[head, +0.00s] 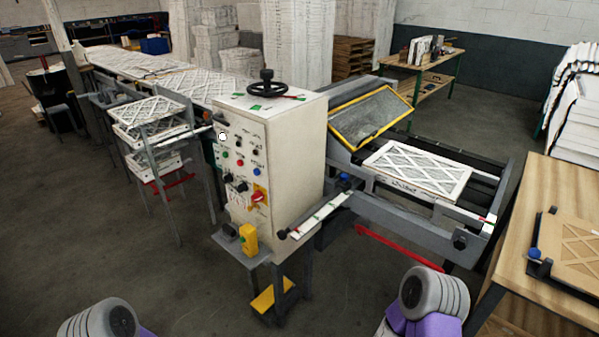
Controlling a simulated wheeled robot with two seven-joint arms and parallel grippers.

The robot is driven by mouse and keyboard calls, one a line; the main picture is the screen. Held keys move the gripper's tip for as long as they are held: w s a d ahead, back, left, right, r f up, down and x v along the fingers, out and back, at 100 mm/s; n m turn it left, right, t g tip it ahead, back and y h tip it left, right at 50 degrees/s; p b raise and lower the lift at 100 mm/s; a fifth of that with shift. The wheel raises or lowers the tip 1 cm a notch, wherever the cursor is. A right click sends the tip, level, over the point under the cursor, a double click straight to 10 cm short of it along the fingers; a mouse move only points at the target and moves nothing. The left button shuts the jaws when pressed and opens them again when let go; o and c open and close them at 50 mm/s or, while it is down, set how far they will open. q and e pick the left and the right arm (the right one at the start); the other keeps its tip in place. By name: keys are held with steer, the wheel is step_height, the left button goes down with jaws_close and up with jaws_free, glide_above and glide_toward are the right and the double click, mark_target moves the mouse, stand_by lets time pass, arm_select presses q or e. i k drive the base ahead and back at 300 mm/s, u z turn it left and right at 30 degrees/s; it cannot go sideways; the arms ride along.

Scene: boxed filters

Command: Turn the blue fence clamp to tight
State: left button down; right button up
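A second blue knob (534,253) stands on a dark bracket on the wooden table at right. Parts of my two arms show at the bottom edge, left and right, apart from both knobs. Neither gripper is in view.
A white control cabinet (273,160) with buttons and a black handwheel (266,84) stands in the middle. A boxed filter (417,169) lies on the conveyor beside a yellow-framed guard (371,113). A wooden table (520,215) bounds the right. Open floor (350,285) lies in front.

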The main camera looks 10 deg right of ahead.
mark_target(343, 177)
steer(key=u, duration=0.05)
steer(key=i, duration=1)
steer(key=u, duration=0.5)
